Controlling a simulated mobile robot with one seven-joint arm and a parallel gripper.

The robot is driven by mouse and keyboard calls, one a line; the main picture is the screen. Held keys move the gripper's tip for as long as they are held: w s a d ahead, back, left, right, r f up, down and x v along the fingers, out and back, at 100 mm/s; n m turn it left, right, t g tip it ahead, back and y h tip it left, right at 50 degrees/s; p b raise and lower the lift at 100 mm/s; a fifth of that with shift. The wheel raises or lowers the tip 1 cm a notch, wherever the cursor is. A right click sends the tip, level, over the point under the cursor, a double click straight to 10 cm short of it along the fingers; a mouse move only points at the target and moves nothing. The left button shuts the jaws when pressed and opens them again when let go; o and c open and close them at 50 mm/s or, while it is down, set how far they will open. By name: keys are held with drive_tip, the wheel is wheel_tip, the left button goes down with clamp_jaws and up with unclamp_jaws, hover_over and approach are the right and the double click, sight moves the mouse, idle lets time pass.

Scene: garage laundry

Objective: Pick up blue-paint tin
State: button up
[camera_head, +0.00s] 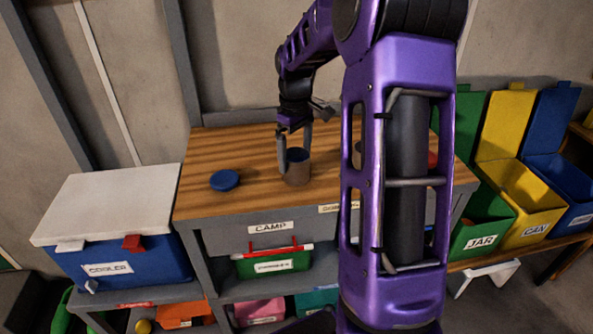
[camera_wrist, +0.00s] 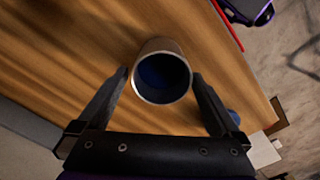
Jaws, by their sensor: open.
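The blue-paint tin (camera_wrist: 162,77) is an open, upright metal can on the wooden bench top, with dark blue inside it in the wrist view. In the head view the tin (camera_head: 297,170) stands near the front part of the bench. My gripper (camera_wrist: 160,77) is open, with one finger on each side of the tin. The fingers look apart from its wall in the wrist view. In the head view my gripper (camera_head: 294,150) reaches down at the tin, one finger along its left side. A round blue lid (camera_head: 225,180) lies flat on the bench to the left.
A second can (camera_head: 357,155) and a red item (camera_head: 432,160) are partly hidden behind my arm. A blue cooler (camera_head: 120,255) with a white lid stands left of the bench (camera_head: 200,150). Green, yellow (camera_head: 520,200) and blue bins stand right. The bench's back left is clear.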

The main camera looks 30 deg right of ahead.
wheel_tip(320, 180, down, 4)
drive_tip(key=shift+r, duration=0.25)
drive_tip(key=shift+c, duration=0.2)
drive_tip(key=shift+r, duration=0.15)
drive_tip(key=c, duration=1.4)
